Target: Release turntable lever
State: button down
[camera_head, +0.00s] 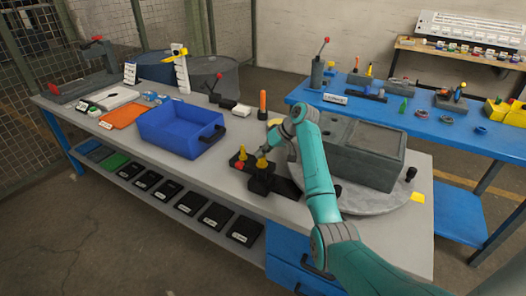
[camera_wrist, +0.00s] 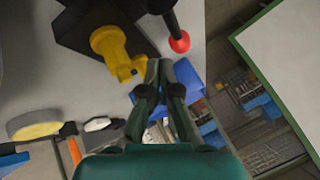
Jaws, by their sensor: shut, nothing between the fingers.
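The round grey turntable plate (camera_head: 382,203) lies on the bench with a large grey block (camera_head: 362,155) on it. Left of it are black fixtures (camera_head: 262,182) with yellow knobs and a red ball knob (camera_head: 238,166). In the wrist view, a yellow knob piece (camera_wrist: 108,42) stands on a black base, and a red ball (camera_wrist: 180,42) tips a black lever shaft. My gripper (camera_wrist: 159,64) is shut and empty, its fingertips just right of the yellow piece and below the red ball. In the head view my gripper (camera_head: 264,152) is small, above the fixtures; contact cannot be told.
A blue bin (camera_head: 172,130) and an orange tray (camera_head: 122,115) sit left on the bench. An orange-handled tool (camera_head: 263,103) stands behind the fixtures. A blue table (camera_head: 440,125) with small parts is behind right. The bench front left of the fixtures is clear.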

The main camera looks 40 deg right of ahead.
aim_at(250, 170)
jog(key=x, duration=0.6)
jog(key=shift+w+a+f, duration=0.1)
jog(key=shift+f, duration=0.05)
